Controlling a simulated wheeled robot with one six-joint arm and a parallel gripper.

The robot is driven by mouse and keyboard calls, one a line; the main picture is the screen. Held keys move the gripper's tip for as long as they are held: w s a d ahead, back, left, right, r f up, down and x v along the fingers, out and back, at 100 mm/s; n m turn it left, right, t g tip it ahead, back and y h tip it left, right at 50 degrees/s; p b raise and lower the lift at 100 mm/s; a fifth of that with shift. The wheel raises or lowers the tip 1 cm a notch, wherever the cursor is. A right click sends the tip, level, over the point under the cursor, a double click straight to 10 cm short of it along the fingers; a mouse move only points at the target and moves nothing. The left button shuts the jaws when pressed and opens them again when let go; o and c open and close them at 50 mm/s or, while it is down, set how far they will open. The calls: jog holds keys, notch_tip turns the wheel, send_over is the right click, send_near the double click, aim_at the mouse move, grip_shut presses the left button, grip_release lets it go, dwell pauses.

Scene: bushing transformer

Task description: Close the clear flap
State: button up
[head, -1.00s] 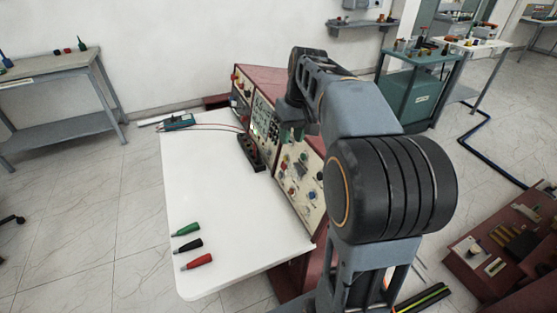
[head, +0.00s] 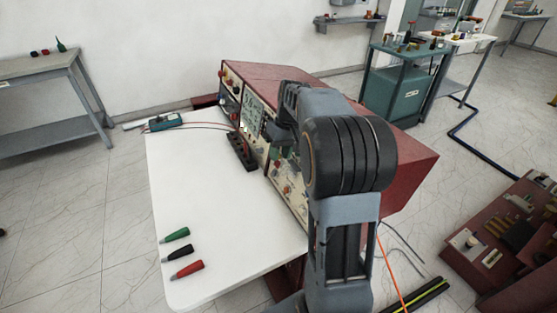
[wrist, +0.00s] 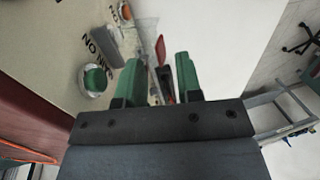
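The clear flap (wrist: 146,38) shows in the wrist view as a faint see-through sheet standing out from the cream instrument panel (wrist: 50,50). It lies just beyond my fingertips, and its exact edges and angle are hard to make out. My gripper (wrist: 158,72) has two green fingers, apart with a gap between them. Nothing is clearly held in the gap. A green round button (wrist: 95,80) and a grey part (wrist: 105,45) are on the panel left of the fingers. In the head view my arm hides the flap and most of the gripper.
The red-sided instrument (head: 410,170) stands along the right of the white table (head: 205,210). Green (head: 175,235), black (head: 178,253) and red (head: 187,269) plugs lie at the table's front left. A teal meter (head: 165,121) and a black terminal block (head: 242,152) are farther back.

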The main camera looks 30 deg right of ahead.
jog(key=shift+x, duration=1.15)
grip_shut()
